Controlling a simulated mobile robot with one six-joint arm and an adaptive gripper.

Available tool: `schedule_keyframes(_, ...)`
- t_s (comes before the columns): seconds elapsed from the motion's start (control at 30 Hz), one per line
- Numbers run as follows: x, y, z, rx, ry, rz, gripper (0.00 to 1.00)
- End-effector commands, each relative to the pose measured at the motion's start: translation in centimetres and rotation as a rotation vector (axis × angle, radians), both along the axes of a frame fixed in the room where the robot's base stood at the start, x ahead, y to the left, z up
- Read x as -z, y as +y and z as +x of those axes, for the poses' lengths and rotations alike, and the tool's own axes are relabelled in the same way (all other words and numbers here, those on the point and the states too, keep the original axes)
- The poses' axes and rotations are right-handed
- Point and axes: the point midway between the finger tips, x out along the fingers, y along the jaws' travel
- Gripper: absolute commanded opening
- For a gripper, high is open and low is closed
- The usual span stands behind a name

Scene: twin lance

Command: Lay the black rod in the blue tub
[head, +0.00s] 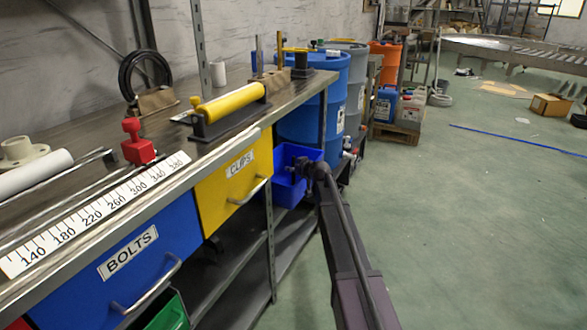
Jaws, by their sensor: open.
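The blue tub (283,188) is an open bin at the right end of the bench, beside the yellow drawer. My arm reaches in from the bottom, and my gripper (303,166) is at the tub's right side, over or just inside its rim. My gripper is open; its fingers are small and dark here. I cannot make out a black rod with certainty. Thin dark and grey bars lie along the bench top at the left, but I cannot tell if one is the rod. The tub's floor is partly hidden.
The metal bench (110,130) carries a red clamp (138,145), a yellow roller (228,104) and a white ruler (95,215). Blue (125,262) and yellow (232,180) drawers sit below. A blue barrel (310,120) stands behind the tub.

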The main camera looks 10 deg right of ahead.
Motion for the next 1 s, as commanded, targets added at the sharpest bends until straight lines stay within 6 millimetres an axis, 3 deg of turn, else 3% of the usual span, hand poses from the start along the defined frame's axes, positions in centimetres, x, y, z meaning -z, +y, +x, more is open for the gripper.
schedule_keyframes(0.27,-0.9,-0.4,-1.2,0.001,0.000,0.001,0.55)
schedule_keyframes(0.8,-4.1,-3.1,-8.4,0.001,0.000,0.001,0.55)
schedule_keyframes(1.0,-4.7,-3.8,-10.0,0.001,0.000,0.001,0.55)
